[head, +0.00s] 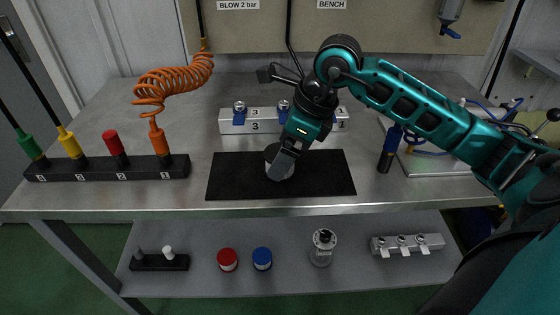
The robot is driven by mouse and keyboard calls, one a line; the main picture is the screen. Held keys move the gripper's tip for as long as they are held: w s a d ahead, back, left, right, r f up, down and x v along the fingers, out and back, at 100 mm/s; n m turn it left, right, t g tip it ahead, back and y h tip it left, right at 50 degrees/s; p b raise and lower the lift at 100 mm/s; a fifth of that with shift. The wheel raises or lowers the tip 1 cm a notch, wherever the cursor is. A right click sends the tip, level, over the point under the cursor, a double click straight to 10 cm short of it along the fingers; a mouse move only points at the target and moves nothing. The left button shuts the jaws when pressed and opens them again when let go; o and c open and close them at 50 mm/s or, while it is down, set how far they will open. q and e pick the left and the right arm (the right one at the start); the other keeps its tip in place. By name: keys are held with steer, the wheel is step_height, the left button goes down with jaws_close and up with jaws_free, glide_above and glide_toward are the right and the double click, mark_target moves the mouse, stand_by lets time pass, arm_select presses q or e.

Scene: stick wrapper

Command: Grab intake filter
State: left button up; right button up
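A dark grey round part (271,154), which may be the intake filter, stands on the black mat (225,175) in the middle of the bench. My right arm reaches in from the right, and my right gripper (282,165) points down at this part. The fingers overlap the part's front and right side, hiding some of it. I cannot tell whether they touch it, or whether they are open or shut. My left gripper is not in view.
Behind the mat is a light block (252,122) with numbered fittings. On the left is a black rack (105,168) with coloured handles and an orange coiled hose (172,80). A lower shelf (200,275) holds several small items.

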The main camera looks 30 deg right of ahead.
steer(key=c, duration=1.2)
